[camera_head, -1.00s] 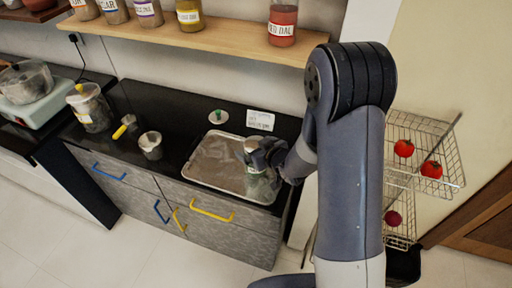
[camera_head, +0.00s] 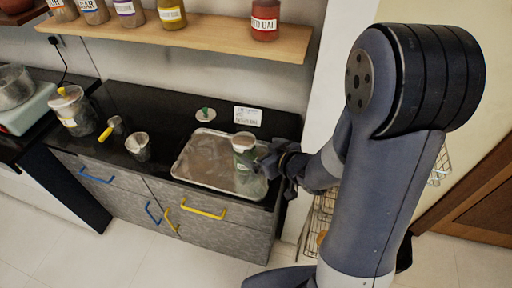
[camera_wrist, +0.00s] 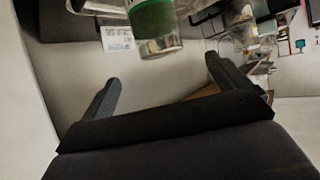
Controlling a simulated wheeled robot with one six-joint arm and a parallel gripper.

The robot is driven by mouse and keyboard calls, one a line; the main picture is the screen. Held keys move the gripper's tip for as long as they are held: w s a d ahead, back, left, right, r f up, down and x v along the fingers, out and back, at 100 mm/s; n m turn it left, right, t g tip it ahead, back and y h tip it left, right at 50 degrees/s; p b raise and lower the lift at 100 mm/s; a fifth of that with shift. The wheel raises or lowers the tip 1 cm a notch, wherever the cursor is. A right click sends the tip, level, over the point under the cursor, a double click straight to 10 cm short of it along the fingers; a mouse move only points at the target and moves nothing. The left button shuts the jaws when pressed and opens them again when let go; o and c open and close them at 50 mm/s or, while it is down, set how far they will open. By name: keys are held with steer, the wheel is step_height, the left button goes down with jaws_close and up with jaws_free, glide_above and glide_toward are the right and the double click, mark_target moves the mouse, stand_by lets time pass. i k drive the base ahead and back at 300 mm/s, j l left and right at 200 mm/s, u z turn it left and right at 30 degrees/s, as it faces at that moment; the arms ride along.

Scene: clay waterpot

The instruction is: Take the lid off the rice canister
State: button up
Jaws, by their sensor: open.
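A clear canister with a green band (camera_head: 244,148) is at the right part of the metal tray (camera_head: 196,172). Its label is not readable, so I cannot tell for sure that it is the rice canister. A pale round lid with a green knob (camera_head: 206,114) lies on the counter behind the tray, apart from the canister. My gripper (camera_head: 283,163) is just right of the canister. In the wrist view, my gripper (camera_wrist: 160,85) is open with nothing between its fingers. The green-banded canister (camera_wrist: 155,22) shows beyond the fingertips, cut off by the top edge.
A white label card (camera_head: 248,116) is on the counter behind the tray. A lidded jar with a yellow handle (camera_head: 72,110), a yellow-handled item (camera_head: 112,129) and a small jar (camera_head: 138,147) stand left. A wooden shelf (camera_head: 205,32) with jars hangs above.

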mark_target(65, 98)
steer(key=u, duration=1.55)
